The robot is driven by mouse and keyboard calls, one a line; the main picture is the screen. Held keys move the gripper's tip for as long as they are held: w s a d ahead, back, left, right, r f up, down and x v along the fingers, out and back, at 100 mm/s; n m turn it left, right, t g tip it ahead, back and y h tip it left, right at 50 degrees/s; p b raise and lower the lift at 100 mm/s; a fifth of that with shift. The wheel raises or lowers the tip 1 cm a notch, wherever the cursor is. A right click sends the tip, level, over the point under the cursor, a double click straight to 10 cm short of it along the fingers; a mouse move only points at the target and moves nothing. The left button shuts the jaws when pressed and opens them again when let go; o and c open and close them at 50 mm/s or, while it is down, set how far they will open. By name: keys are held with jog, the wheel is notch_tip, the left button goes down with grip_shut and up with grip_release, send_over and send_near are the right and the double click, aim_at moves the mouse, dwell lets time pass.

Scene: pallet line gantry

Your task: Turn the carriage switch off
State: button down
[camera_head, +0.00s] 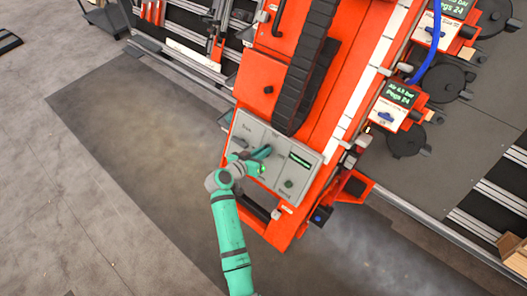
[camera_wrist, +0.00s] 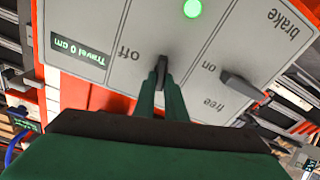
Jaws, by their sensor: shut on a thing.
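A brake lever (camera_wrist: 241,83) sits close to the switch, beside the word "free". A display (camera_wrist: 80,49) reads "Travel 0 cm". The panel is on an orange carriage (camera_head: 255,80) with a black cable chain (camera_head: 308,70). Open floor (camera_head: 70,200) lies left.

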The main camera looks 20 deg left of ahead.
jog(key=shift+a+f+n+g+y, duration=0.2)
jog(key=shift+n+y, duration=0.1)
jog(key=shift+n, duration=3.45)
jog(key=shift+a+f+n+g+y, duration=0.1)
jog(key=shift+n+g+y, duration=0.15)
jog(key=shift+n, duration=3.5)
jog(key=c, duration=1.8)
grip_release()
jog(key=shift+w, duration=0.15)
jog(key=v, duration=1.1)
